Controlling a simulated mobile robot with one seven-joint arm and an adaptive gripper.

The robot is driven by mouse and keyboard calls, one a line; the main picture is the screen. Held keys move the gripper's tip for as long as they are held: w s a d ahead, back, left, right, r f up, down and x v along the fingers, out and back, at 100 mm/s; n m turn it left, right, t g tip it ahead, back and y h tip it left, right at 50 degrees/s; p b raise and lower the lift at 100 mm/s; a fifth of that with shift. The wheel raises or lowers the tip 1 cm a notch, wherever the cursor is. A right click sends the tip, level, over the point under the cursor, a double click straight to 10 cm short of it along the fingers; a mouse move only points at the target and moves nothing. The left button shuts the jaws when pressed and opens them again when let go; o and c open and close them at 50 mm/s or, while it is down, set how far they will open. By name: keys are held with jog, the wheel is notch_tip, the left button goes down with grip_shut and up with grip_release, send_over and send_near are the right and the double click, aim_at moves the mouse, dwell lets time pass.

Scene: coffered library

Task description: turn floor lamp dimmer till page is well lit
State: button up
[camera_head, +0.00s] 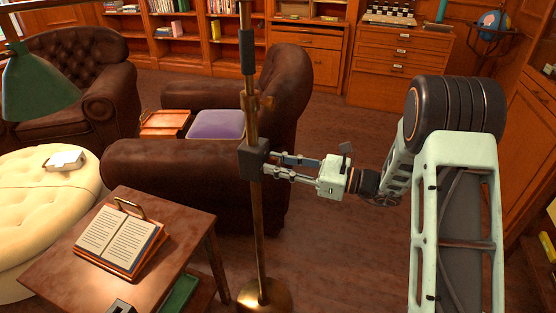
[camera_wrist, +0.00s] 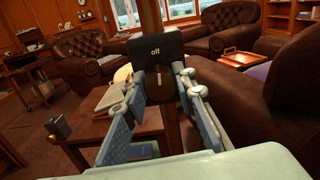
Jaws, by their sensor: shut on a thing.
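The floor lamp's brass pole (camera_head: 259,220) rises from a round base (camera_head: 264,296) in the middle. A dark dimmer box (camera_head: 249,161) is mounted on it, reading "off" in the wrist view (camera_wrist: 155,46). My gripper (camera_head: 269,167) reaches in from the right, level with the box. In the wrist view its fingers are shut on the dimmer's round dark knob (camera_wrist: 159,86), which has a pale upright mark. An open book (camera_head: 118,236) lies tilted on a stand on the wooden side table (camera_head: 180,222). A green lampshade (camera_head: 38,82) is at the upper left; its link to the pole is hidden.
A brown leather armchair (camera_head: 180,172) with a purple cushion (camera_head: 216,125) stands close behind the lamp. A cream tufted ottoman (camera_head: 30,205) holds a small white object (camera_head: 65,160). Wooden cabinets (camera_head: 400,62) line the back.

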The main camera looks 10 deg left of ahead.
jog(key=m+p, duration=0.2)
jog(key=p, duration=0.1)
jog(key=m+p, duration=0.2)
jog(key=shift+r, duration=0.25)
jog(key=shift+f+m+p, duration=0.1)
jog(key=shift+m+p, duration=1)
jog(key=shift+f+m+p, duration=0.15)
jog(key=shift+m+p, duration=0.4)
jog(key=shift+m, duration=0.05)
jog(key=shift+f, duration=0.1)
jog(key=o, duration=1.2)
jog(key=shift+c, duration=0.2)
jog(key=shift+d, duration=0.1)
